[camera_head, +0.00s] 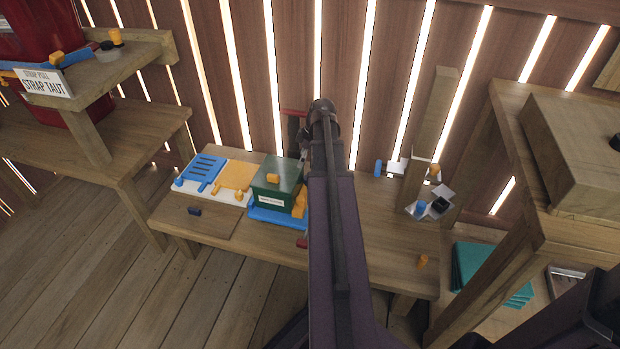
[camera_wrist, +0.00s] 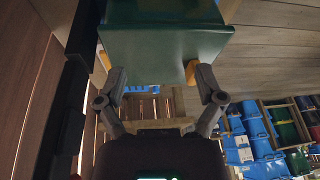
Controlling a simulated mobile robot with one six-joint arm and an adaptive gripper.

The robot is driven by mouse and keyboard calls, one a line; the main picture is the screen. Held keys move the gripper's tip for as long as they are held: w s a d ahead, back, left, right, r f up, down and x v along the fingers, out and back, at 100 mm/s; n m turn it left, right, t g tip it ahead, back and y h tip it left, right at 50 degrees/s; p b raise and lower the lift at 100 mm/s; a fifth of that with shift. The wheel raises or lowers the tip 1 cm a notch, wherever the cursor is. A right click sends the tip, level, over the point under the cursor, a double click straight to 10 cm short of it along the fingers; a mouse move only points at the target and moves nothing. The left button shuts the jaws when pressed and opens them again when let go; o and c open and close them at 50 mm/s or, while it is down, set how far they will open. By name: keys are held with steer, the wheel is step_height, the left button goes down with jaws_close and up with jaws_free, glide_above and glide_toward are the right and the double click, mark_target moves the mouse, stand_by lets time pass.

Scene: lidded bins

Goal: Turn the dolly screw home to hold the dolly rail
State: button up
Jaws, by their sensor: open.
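I cannot tell which part is the dolly screw or the dolly rail. In the wrist view the green bin (camera_wrist: 165,45) fills the top, with a yellow part (camera_wrist: 191,73) at its edge. My gripper (camera_wrist: 161,72) is open, its fingers apart in front of the bin; I cannot tell whether they touch it. My arm hides it in the head view.
Blue (camera_head: 203,169) and yellow (camera_head: 236,176) plates lie on a white board left of the bin. A wooden post (camera_head: 432,115) and small metal fittings (camera_head: 430,203) stand at the right. The front left is mostly clear.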

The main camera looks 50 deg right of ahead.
steer(key=s+d+n+t, duration=0.1)
steer(key=s+d, duration=0.2)
steer(key=d, duration=0.4)
steer(key=shift+s+d+r, duration=0.2)
steer(key=shift+s, duration=0.15)
steer(key=shift+a+f, duration=0.1)
steer(key=shift+f, duration=0.05)
steer(key=b+x, duration=1.2)
steer(key=x, duration=0.1)
steer(key=shift+a+f+b, duration=0.1)
steer(key=shift+f+b, duration=0.15)
steer(key=shift+b, duration=0.1)
stand_by(0.4)
steer(key=c, duration=1.1)
